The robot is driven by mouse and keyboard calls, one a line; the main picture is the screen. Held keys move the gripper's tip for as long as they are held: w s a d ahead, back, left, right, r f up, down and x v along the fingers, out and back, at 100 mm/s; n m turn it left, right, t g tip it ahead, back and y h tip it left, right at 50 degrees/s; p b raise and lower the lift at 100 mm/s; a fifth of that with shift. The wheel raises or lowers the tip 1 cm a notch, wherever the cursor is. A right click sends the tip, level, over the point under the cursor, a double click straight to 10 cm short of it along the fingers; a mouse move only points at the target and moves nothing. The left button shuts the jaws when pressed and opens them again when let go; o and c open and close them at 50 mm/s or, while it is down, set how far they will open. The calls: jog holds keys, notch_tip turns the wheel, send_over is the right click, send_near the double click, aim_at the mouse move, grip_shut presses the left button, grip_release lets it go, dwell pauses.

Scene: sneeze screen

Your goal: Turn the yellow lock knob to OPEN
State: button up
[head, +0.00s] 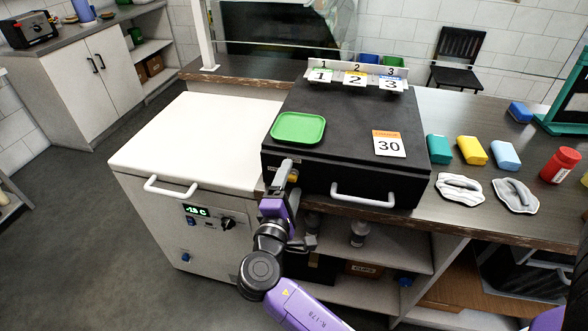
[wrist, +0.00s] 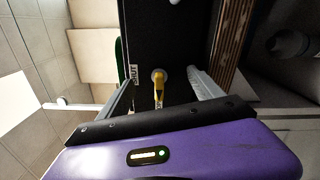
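The yellow lock knob (wrist: 158,86) is on the dark front of the black box (head: 345,110), with a round base and a bar that runs downward in the wrist view. A small white label (wrist: 134,72) beside it seems to read SHUT, turned sideways. My gripper (head: 286,172) is in front of the box's left front corner. In the wrist view my gripper's fingers (wrist: 165,86) are apart, one on each side of the knob, with gaps showing. In the head view the gripper mostly hides the knob.
The box has a front bar handle (head: 362,196) right of my gripper. A white chest freezer (head: 190,145) stands left.

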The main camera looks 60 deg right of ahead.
jog(key=shift+a, duration=0.1)
jog(key=shift+v, duration=2.9)
